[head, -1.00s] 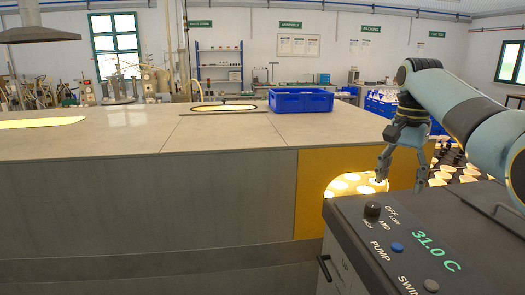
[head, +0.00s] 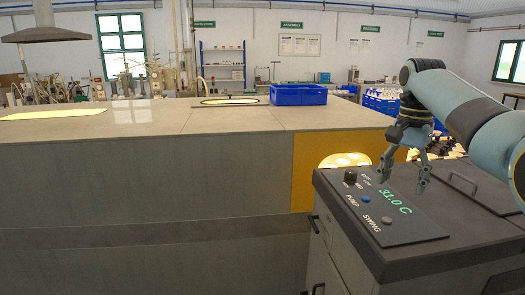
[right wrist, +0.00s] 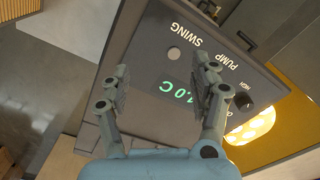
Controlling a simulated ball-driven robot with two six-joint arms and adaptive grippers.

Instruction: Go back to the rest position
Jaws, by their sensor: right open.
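My right gripper (head: 404,186) is open and empty in the head view, in front of or above the control panel (head: 415,231) of a dark cabinet. In the right wrist view, its two fingers (right wrist: 160,82) stand apart with the panel behind them and nothing between them. The panel has a black knob (head: 350,177), a blue PUMP button (head: 365,199), a grey SWING button (head: 387,219) and a green display (head: 394,202) reading 31.0 C. I cannot tell whether a finger touches the panel. My left gripper is not in view.
A long grey counter (head: 150,130) with a yellow end panel (head: 304,170) stands ahead, left of the cabinet (head: 350,262). A blue crate (head: 298,95) sits on it. A lit opening (head: 343,159) with round bulbs shows behind the cabinet. Shelves (head: 222,65) stand at the back.

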